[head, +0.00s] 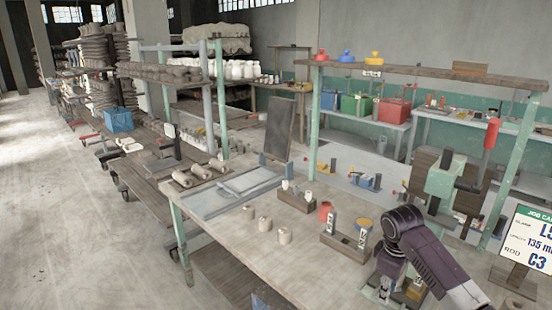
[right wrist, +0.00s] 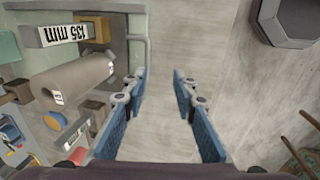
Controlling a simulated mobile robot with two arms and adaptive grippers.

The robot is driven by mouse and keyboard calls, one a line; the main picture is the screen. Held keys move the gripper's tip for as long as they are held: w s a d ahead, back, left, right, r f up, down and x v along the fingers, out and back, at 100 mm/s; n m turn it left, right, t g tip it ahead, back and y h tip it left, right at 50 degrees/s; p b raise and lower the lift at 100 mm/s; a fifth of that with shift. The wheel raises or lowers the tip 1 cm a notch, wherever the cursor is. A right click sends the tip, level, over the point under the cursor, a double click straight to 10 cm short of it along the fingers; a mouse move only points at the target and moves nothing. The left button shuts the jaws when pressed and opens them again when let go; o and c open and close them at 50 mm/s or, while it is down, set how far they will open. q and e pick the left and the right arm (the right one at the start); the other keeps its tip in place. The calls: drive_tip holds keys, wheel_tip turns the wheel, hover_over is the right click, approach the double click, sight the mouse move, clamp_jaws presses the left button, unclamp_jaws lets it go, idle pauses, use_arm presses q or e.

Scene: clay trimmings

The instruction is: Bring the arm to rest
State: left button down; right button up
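My right gripper (right wrist: 158,76) is open in the right wrist view, with two blue-padded fingers apart and nothing between them. Bare grey surface shows beyond the fingertips. In the head view my right arm comes in from the lower right and bends down over the bench's front right part; its fingers are not clear there. My left gripper is not in view. A grey-brown clay cylinder (right wrist: 72,80) with a small white label lies left of the fingers, apart from them. A "135 mm" block (right wrist: 75,32) and a yellowish block (right wrist: 96,28) are beside it.
The workbench (head: 225,232) holds several pale clay pieces and a wooden tray (head: 345,248). A green press-like stand (head: 444,185) and a job card (head: 530,240) stand at right. A dark polygonal container (right wrist: 287,18) is at the wrist view's upper right. Floor at left is clear.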

drive_tip(key=s+a+f+m+t+y, duration=0.1)
drive_tip(key=s+a+f+y, duration=0.1)
drive_tip(key=s+a+f, duration=1.15)
drive_tip(key=s+r+m+t, duration=0.1)
drive_tip(key=s+r+m, duration=0.15)
drive_tip(key=s, duration=0.85)
drive_tip(key=s+r+m, duration=0.2)
drive_tip(key=s+m, duration=0.1)
drive_tip(key=s, duration=0.7)
wheel_tip(320, 180, down, 28)
drive_tip(key=s+g+b, duration=0.1)
drive_tip(key=s+b, duration=0.1)
drive_tip(key=b, duration=0.1)
drive_tip(key=s+d+f+g+b, duration=0.1)
drive_tip(key=s+d+f, duration=0.1)
drive_tip(key=s+f, duration=1.5)
wheel_tip(320, 180, down, 2)
drive_tip(key=shift+f+h+b, duration=0.15)
drive_tip(key=shift+h+b, duration=0.15)
drive_tip(key=shift+b, duration=0.1)
